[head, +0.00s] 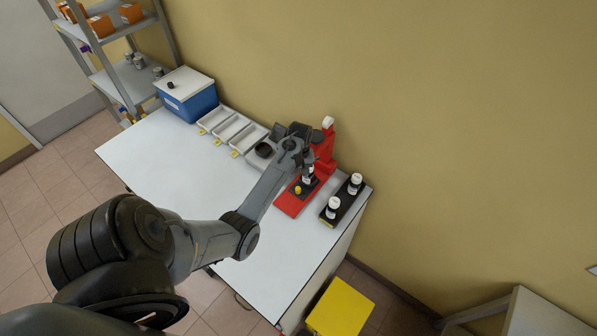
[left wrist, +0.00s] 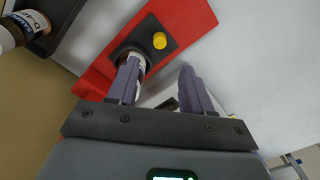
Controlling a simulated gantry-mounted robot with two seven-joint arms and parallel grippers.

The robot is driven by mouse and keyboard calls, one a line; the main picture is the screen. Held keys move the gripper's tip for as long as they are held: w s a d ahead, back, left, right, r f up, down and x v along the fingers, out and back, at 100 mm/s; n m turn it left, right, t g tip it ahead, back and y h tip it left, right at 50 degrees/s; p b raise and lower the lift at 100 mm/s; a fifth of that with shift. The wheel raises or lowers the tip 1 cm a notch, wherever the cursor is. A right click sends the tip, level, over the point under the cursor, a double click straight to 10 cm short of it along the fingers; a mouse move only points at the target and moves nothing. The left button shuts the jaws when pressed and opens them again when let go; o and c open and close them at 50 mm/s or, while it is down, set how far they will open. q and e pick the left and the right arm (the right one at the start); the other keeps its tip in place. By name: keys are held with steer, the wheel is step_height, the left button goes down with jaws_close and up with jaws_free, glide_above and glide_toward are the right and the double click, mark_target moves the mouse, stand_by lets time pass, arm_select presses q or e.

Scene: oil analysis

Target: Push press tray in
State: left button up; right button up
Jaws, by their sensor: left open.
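The red press (head: 325,150) stands near the right end of the white table, with its red base reaching toward the front. Its black press tray (left wrist: 172,47) carries a yellow knob (left wrist: 160,40), which also shows in the head view (head: 297,189). A bottle (left wrist: 141,62) with a pale label sits in the tray's round holder, partly hidden by a finger. My left gripper (left wrist: 159,66) is open over the press base. One finger overlaps the bottle in the left wrist view; I cannot tell whether they touch. The other finger is apart from it. My right gripper is not in view.
A black rack (head: 344,203) with two white-capped bottles stands right of the press. White trays (head: 232,129) and a blue box (head: 188,99) line the back of the table. The table's left and front middle is clear. A yellow bin (head: 340,308) is below the right edge.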

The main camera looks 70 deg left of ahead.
arm_select(q)
steer(key=shift+s, duration=0.1)
steer(key=shift+c, duration=1.4)
steer(key=t+y, duration=0.2)
steer(key=y, duration=0.2)
glide_toward(298, 189)
steer(key=x, duration=0.9)
steer(key=shift+a+f, duration=0.1)
steer(key=shift+f, duration=0.15)
steer(key=shift+c, duration=0.5)
jaws_close()
